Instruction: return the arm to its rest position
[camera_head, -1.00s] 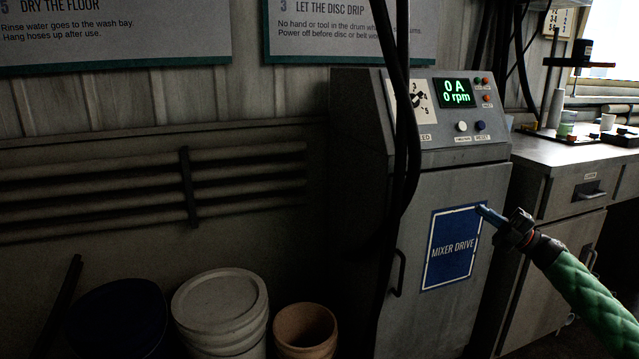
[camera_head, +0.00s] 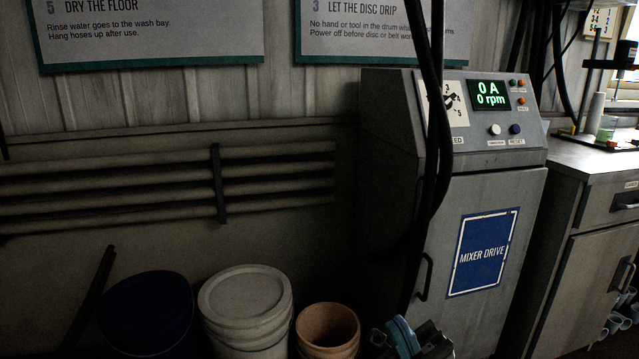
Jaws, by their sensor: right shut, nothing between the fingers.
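My right gripper (camera_head: 400,335) shows at the bottom edge, low in front of the mixer drive cabinet. Its blue fingers are shut with nothing held, and the rest of the arm is out of the frame. The grey mixer drive cabinet (camera_head: 480,215) stands right of the middle. Its green display (camera_head: 489,95) reads 0 A and 0 rpm. A dial, partly hidden by black cables, and several small buttons sit on its sloped panel. My left gripper is not in view.
Black cables (camera_head: 440,130) hang in front of the cabinet. A lidded white bucket (camera_head: 245,295), a dark blue drum (camera_head: 145,310) and an orange-brown bucket (camera_head: 327,325) stand at the lower left. A workbench (camera_head: 595,165) with small items is at the right. Pipes (camera_head: 120,185) run along the wall.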

